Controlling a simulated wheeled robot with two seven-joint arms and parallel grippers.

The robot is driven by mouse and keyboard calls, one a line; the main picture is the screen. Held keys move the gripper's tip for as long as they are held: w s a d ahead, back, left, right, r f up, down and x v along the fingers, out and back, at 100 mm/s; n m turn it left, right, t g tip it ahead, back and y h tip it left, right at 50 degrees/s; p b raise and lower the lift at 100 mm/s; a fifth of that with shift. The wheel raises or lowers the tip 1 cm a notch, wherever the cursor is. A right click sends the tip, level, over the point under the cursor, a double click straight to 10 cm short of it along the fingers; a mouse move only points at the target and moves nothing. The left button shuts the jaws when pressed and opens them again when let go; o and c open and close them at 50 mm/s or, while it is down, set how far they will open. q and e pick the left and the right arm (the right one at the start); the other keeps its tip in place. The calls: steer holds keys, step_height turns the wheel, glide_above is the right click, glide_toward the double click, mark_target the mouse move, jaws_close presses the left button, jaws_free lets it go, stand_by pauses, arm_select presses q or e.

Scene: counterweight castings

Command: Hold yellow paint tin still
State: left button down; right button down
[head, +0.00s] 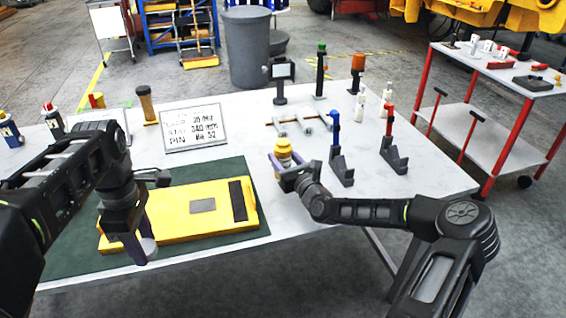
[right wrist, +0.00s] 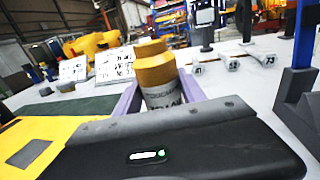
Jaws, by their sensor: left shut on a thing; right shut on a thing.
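The yellow paint tin (head: 283,150) stands upright on the white table, with a yellow top and a pale lettered label. My right gripper (head: 286,166) is shut on it, coming from the front. In the right wrist view the tin (right wrist: 160,75) is between the two purple fingers (right wrist: 160,100); its lower part is hidden behind the gripper body. My left gripper (head: 141,240) is shut on a pale grey, rounded thing (head: 149,249) over the front-left edge of the yellow casting (head: 190,213). Most of that thing is hidden by the fingers.
The casting lies on a green mat (head: 245,190). A sign (head: 190,130) stands behind it. Dark stands with blue (head: 335,127) and red (head: 390,120) tops are right of the tin. Hex weights (head: 305,124) lie behind it. A red-framed cart (head: 490,110) is at right.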

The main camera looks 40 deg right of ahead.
arm_select(q)
steer(key=shift+r, duration=0.15)
arm_select(e)
steer(key=shift+f, duration=0.9)
arm_select(q)
steer(key=shift+f, duration=0.2)
arm_select(e)
steer(key=shift+f, duration=0.15)
steer(key=c, duration=0.7)
jaws_free()
arm_select(q)
steer(key=shift+r, duration=0.2)
steer(key=shift+f, duration=0.1)
arm_select(e)
steer(key=shift+s, duration=0.25)
arm_select(q)
steer(key=shift+f+b, duration=0.7)
arm_select(e)
steer(key=s, duration=0.3)
steer(key=s+a, duration=0.1)
steer(key=s, duration=0.3)
steer(key=s+a, duration=0.1)
steer(key=s, duration=0.3)
steer(key=shift+s, duration=0.2)
